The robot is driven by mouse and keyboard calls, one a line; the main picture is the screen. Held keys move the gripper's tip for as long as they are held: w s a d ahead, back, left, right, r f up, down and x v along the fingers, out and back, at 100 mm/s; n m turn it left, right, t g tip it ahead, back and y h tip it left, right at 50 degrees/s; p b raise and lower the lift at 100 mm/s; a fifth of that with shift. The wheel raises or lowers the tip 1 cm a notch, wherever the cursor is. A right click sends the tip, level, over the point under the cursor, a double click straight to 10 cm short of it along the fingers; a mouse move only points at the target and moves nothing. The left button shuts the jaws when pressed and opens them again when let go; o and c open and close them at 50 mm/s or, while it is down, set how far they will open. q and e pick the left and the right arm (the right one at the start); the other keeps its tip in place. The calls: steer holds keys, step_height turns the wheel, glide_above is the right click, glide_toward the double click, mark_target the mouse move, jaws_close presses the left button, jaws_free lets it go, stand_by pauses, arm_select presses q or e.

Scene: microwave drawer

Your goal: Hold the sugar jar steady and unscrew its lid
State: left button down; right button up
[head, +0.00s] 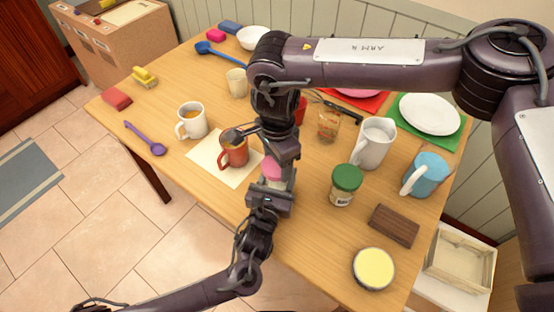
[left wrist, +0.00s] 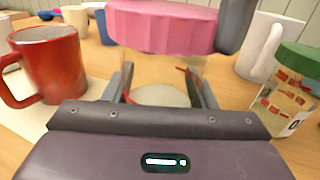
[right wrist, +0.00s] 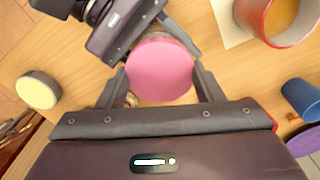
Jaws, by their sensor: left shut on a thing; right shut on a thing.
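The sugar jar has a ridged pink lid (head: 272,168) and stands near the table's front edge, mostly hidden by my arms in the head view. In the left wrist view, its clear body (left wrist: 165,70) with pale contents shows under the pink lid (left wrist: 160,27). My left gripper (head: 270,190) is shut around the jar's body from the front. My right gripper (right wrist: 162,84) comes from above, its fingers on either side of the pink lid (right wrist: 160,68), shut on it. The lid sits level on top of the jar; whether it is loosened, I cannot tell.
A red mug (head: 233,152) stands on a cream mat (head: 207,155) just left of the jar.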

steer(key=shift+r, duration=2)
arm_select(q)
steer(key=c, duration=0.5)
jaws_free()
steer(key=v, duration=1.2)
arm_select(e)
steer(key=shift+f, duration=0.1)
